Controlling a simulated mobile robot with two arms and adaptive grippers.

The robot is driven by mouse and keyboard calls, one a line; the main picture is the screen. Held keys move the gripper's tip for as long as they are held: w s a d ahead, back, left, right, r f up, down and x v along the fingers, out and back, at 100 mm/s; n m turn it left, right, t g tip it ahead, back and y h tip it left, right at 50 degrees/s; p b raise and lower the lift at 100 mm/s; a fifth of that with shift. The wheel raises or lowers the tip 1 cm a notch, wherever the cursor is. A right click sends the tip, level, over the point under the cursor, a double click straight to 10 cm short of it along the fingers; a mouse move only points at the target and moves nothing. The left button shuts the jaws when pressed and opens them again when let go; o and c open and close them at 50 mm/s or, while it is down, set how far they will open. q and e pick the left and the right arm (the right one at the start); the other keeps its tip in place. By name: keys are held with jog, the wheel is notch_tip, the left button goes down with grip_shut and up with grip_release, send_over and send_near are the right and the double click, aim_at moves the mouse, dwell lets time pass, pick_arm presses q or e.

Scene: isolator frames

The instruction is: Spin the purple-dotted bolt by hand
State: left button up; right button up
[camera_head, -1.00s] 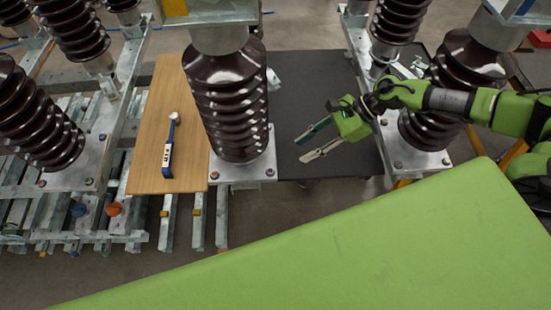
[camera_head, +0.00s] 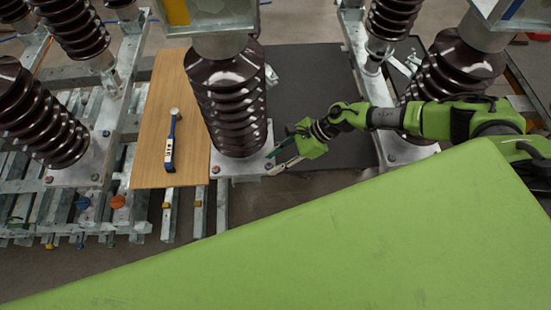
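The middle insulator (camera_head: 228,110) is dark brown and ribbed and stands on a grey metal base plate (camera_head: 240,170). A small bolt (camera_head: 268,165) sits at this plate's front right corner. Its dot is too small for me to be sure it is purple. Another bolt (camera_head: 216,169) at the front left corner looks reddish. My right gripper (camera_head: 269,165) is open, its two fingers pointing left, with the front right bolt between or just beyond the fingertips. I cannot tell whether they touch it. My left gripper is not in view.
A blue-handled torque wrench (camera_head: 171,140) lies on a wooden board (camera_head: 150,150) to the left. A dark board (camera_head: 310,85) lies behind my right gripper. Other insulators (camera_head: 35,115) stand on both sides. A large green surface (camera_head: 330,240) fills the front.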

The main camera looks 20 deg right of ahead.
grip_shut()
jog(key=shift+s+m, duration=0.1)
jog(key=shift+m, duration=0.2)
